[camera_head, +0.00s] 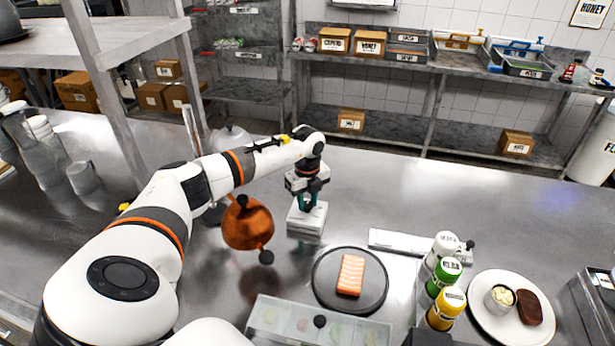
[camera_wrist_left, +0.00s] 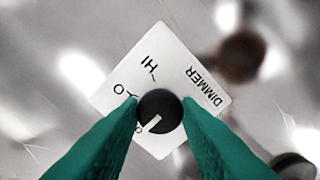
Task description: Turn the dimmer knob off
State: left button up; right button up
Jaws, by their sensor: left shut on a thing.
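The dimmer is a white square box (camera_head: 306,217) on the steel counter, and its labelled face (camera_wrist_left: 178,62) shows in the left wrist view with the words DIMMER and HI. Its round black knob (camera_wrist_left: 168,101) has a pale pointer line toward the lower left of the picture, near a label partly hidden by a finger. My left gripper (camera_head: 307,202) reaches down over the box. In the wrist view its green fingers (camera_wrist_left: 160,112) are shut on the knob, one on each side. My right gripper is not in view.
A copper kettle-like pot (camera_head: 248,226) stands close left of the dimmer. In front are a dark plate (camera_head: 326,299) with a salmon piece, several labelled bottles (camera_head: 443,277) and a white plate (camera_head: 487,322). The counter behind and right of the dimmer is clear.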

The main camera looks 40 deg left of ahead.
aim_at(307, 203)
pick_arm(q)
jog(key=shift+w+a+r, duration=0.1)
jog(key=shift+r, duration=0.05)
jog(key=o, duration=1)
jog(key=shift+c, duration=0.2)
jog(key=shift+r, duration=0.3)
notch_tip(307, 203, up, 11)
jog(key=b, duration=0.3)
jog(key=shift+r+b, duration=0.15)
jog(key=shift+b, duration=0.25)
